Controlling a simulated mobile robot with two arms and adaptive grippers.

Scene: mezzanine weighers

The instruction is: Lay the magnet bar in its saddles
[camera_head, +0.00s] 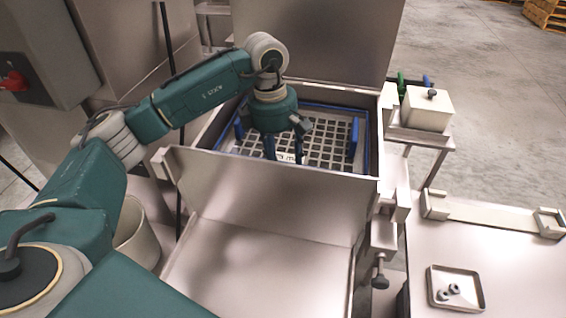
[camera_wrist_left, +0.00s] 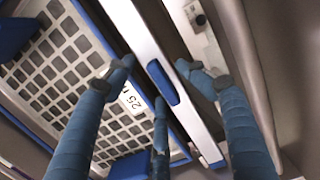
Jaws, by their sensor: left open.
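My left gripper (camera_head: 285,158) reaches down into the open steel box, above the sieve screen near its front edge. In the left wrist view its blue fingers (camera_wrist_left: 165,95) are spread apart with nothing gripped. A pale metal strip (camera_wrist_left: 142,44) with a blue patch passes behind them; I cannot tell whether it is a box edge or a separate bar. No magnet bar can be made out for certain. On the right table, two upright end brackets, a left one (camera_head: 433,204) and a right one (camera_head: 549,223), look like the saddles; no round bar shows across them. My right gripper is not in view.
The sieve screen (camera_head: 327,151) has a blue rim and two blue handles. The box's front panel (camera_head: 265,200) slopes toward me. A pale block with a dark knob (camera_head: 428,108) stands right of the box. A small tray (camera_head: 472,303) holds a few parts. The right table's middle is clear.

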